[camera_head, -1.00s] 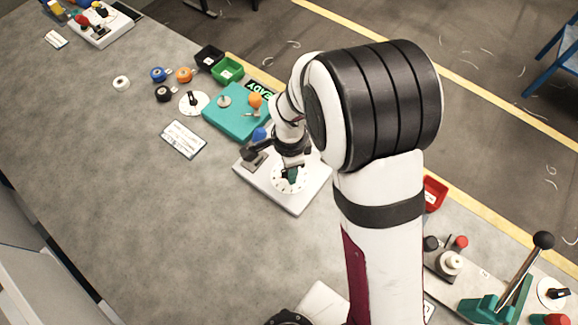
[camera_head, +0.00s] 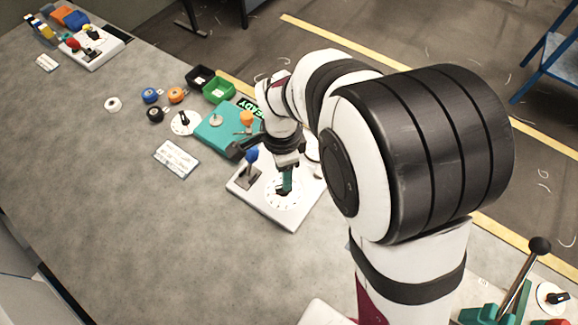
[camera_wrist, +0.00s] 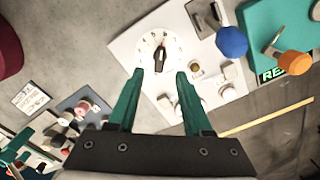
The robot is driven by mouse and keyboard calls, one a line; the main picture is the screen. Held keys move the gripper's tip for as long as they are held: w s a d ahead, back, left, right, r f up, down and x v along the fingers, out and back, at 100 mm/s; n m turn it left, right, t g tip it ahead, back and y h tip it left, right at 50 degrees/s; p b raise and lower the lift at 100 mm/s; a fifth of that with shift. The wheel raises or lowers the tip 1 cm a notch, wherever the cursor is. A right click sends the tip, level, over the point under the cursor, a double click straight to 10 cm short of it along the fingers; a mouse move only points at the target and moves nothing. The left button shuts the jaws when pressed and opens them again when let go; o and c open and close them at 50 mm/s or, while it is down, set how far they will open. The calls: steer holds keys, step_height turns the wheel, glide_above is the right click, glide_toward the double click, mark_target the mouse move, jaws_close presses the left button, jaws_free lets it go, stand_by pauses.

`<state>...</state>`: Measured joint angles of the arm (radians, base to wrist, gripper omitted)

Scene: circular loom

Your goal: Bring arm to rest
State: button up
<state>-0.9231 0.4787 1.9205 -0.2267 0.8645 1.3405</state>
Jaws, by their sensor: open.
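My gripper (camera_wrist: 160,85) is open and empty in the wrist view, its two green fingers apart. Past the fingertips is a white panel (camera_wrist: 130,45) with a round numbered dial and a dark knob (camera_wrist: 160,58); the knob stands between and beyond the tips, apart from them. In the head view my gripper (camera_head: 287,180) hangs over the white panel (camera_head: 248,200), hiding part of the dial (camera_head: 284,205). A lever with a blue ball (camera_head: 252,154) stands at the dial's left. My arm hides the panel's right side.
A teal box (camera_head: 212,139) with an orange knob (camera_head: 246,118) and a READY sign stands behind the panel. Green (camera_head: 219,90) and black (camera_head: 200,76) bins and tape rolls lie farther left. A black-ball lever (camera_head: 539,246) stands at right.

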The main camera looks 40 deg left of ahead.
steer(key=w+d+r, duration=0.2)
steer(key=d+r, duration=0.4)
steer(key=d, duration=0.3)
steer(key=s+d+r+n+y, duration=0.1)
steer(key=s+d+r, duration=0.1)
steer(key=s+d, duration=0.4)
steer(key=s+d+r, duration=0.3)
steer(key=s+d, duration=0.3)
steer(key=d, duration=0.5)
steer(key=shift+d+r+n+y, duration=0.3)
steer(key=shift+r+n+y, duration=0.05)
steer(key=shift+n+y, duration=0.05)
steer(key=shift+w, duration=0.1)
